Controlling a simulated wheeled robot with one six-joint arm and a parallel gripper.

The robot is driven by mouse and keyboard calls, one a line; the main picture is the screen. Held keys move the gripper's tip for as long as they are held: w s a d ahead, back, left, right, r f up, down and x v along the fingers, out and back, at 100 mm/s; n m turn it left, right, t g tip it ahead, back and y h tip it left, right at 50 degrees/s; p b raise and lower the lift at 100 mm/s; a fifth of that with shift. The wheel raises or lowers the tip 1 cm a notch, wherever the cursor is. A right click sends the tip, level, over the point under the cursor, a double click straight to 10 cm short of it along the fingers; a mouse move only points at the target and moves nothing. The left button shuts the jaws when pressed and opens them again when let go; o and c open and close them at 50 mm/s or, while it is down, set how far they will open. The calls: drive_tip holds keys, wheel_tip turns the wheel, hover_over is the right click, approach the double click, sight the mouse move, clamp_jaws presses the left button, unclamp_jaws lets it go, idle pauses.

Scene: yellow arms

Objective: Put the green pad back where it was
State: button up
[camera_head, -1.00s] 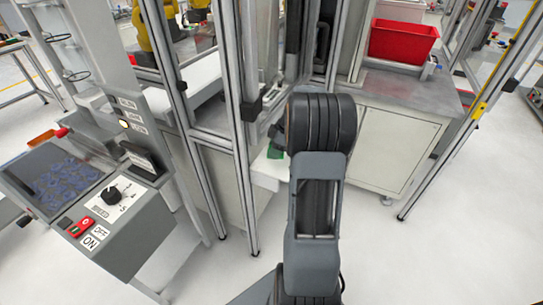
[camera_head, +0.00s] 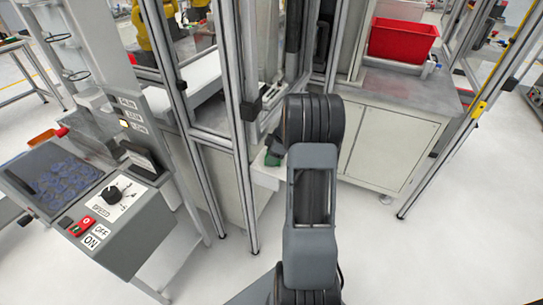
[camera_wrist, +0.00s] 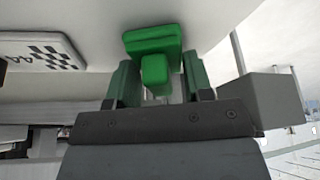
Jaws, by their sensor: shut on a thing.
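The green pad (camera_wrist: 152,40) is in the upper middle of the wrist view, a small green block with a stub pointing toward the camera. My gripper (camera_wrist: 157,80) is shut on the green pad, with its stub between the two green-tinted fingers. The pad's far face is hidden, and I cannot tell whether it touches the pale surface beyond. In the head view, a small green patch (camera_head: 272,159) shows just left of my arm, above a white ledge (camera_head: 266,175); my arm hides most of the gripper there.
A plate with a checker pattern (camera_wrist: 42,50) lies upper left in the wrist view. In the head view, metal frame posts (camera_head: 240,130) stand close left of my arm. A control panel (camera_head: 95,205) is farther left, and a red bin (camera_head: 402,40) sits on the right cabinet. The front floor is clear.

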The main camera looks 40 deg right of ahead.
drive_tip(key=o, duration=0.8)
drive_tip(key=shift+o, duration=0.2)
drive_tip(key=v, duration=1.2)
drive_tip(key=s+a+r+m+h, duration=0.1)
drive_tip(key=s+a+r+m, duration=0.1)
drive_tip(key=a, duration=0.7)
drive_tip(key=s+a+r+m+h, duration=0.1)
drive_tip(key=s+a+r+m, duration=0.15)
drive_tip(key=a, duration=0.55)
drive_tip(key=s+a+f+m+h, duration=0.1)
drive_tip(key=s+a+f+m, duration=0.2)
drive_tip(key=s+a, duration=0.7)
drive_tip(key=m, duration=0.2)
drive_tip(key=shift+m+h, duration=0.3)
drive_tip(key=shift+m, duration=0.05)
drive_tip(key=shift+s+f, duration=0.1)
